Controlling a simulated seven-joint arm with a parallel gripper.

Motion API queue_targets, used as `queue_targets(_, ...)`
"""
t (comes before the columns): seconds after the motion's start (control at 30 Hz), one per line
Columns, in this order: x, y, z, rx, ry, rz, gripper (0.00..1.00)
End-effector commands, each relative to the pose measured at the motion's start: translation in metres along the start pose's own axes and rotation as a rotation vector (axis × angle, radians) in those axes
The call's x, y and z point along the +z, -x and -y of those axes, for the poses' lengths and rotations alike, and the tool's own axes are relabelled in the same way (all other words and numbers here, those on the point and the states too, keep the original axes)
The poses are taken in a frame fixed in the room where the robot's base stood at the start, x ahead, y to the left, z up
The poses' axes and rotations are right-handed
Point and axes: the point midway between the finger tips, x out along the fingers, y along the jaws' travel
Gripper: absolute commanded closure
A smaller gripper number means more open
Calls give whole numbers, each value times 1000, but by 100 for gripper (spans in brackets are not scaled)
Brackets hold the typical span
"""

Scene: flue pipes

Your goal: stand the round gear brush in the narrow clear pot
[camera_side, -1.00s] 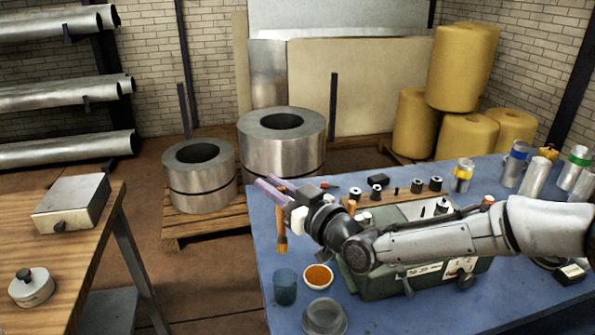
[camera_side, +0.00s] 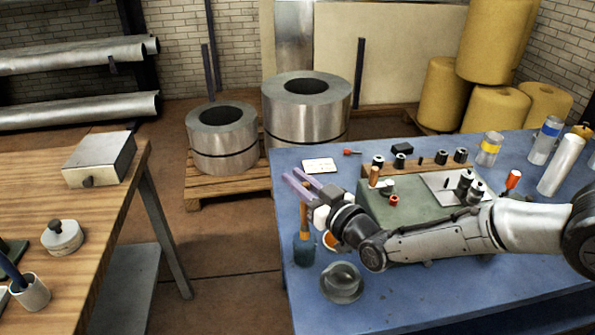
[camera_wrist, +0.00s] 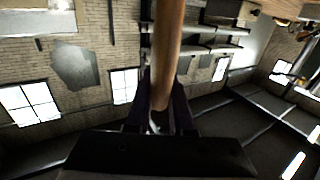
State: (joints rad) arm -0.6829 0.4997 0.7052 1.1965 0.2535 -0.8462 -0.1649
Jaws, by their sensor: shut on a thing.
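My gripper (camera_side: 300,186) is shut on the brush's wooden handle (camera_side: 305,213), at the left end of the blue table. The brush hangs about upright. Its lower end overlaps the mouth of the narrow blue-tinted clear pot (camera_side: 304,256) in the side view. It looks to be inside or right over the pot, but I cannot tell how deep; the bristles are not clear. In the wrist view the handle (camera_wrist: 166,45) runs between the two dark fingers; the pot is not seen there.
A wider grey clear pot (camera_side: 342,286) stands just right and in front. A bowl with orange contents (camera_side: 330,240) is partly hidden by my gripper. A green case (camera_side: 415,205) lies behind my arm. A white card (camera_side: 319,165) lies on the blue table (camera_side: 450,285).

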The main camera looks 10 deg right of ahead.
Motion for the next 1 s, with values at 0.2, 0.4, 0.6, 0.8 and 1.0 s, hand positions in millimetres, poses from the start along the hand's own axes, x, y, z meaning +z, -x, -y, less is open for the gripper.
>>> queue_targets(0.2,17,0,0,0,-1,2,100)
queue_targets(0.4,31,0,0,0,-1,1,100)
queue_targets(0.6,45,0,0,1,0,1,100)
queue_targets(0.8,58,0,0,0,0,1,100)
queue_targets(1.0,63,0,0,0,-1,-1,100)
